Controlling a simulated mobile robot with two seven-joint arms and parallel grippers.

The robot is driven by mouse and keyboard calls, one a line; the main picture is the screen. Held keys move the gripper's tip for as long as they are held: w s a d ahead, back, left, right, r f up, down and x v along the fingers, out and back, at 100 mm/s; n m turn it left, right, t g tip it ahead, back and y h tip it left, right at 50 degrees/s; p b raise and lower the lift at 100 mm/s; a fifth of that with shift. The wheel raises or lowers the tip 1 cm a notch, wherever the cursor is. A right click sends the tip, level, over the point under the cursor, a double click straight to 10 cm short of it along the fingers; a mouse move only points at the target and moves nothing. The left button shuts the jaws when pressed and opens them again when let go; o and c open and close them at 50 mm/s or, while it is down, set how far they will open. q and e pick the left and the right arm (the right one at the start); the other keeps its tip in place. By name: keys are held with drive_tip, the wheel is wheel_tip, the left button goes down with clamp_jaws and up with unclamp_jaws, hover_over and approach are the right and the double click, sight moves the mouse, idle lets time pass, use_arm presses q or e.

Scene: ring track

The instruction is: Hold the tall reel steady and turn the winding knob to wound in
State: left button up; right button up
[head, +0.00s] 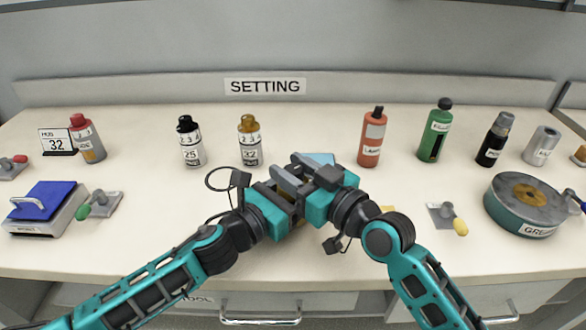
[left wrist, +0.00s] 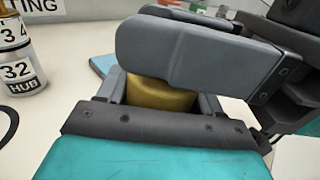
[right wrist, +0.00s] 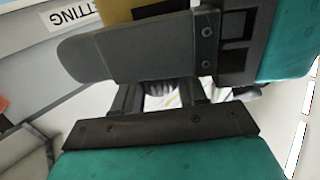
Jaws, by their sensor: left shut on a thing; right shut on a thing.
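The tall reel is mostly hidden by my grippers at the middle of the counter. In the left wrist view a gold-yellow rounded body (left wrist: 160,95), which looks like the reel, sits between the fingers of my left gripper (head: 287,182). That gripper is shut on it. My right gripper (head: 308,170) is close beside and crosses the left one. It is shut on a small pale part (right wrist: 160,98), likely the winding knob, largely hidden by its fingers. A yellow part also shows at the top of the right wrist view (right wrist: 118,9). The knob's setting cannot be read.
A light-blue flat piece (head: 320,158) shows behind my grippers. Several bottles stand along the back, including a red one (head: 372,138) and an amber-capped one (head: 249,140). A blue-topped box (head: 45,207) is at left and a round grease tin (head: 527,208) at right. A SETTING sign (head: 265,86) hangs behind.

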drive_tip(key=shift+f, duration=0.2)
drive_tip(key=o, duration=0.8)
drive_tip(key=shift+c, duration=0.2)
drive_tip(key=shift+o, duration=1)
drive_tip(key=shift+r, duration=0.1)
drive_tip(key=v, duration=1.2)
drive_tip(key=shift+d, duration=0.1)
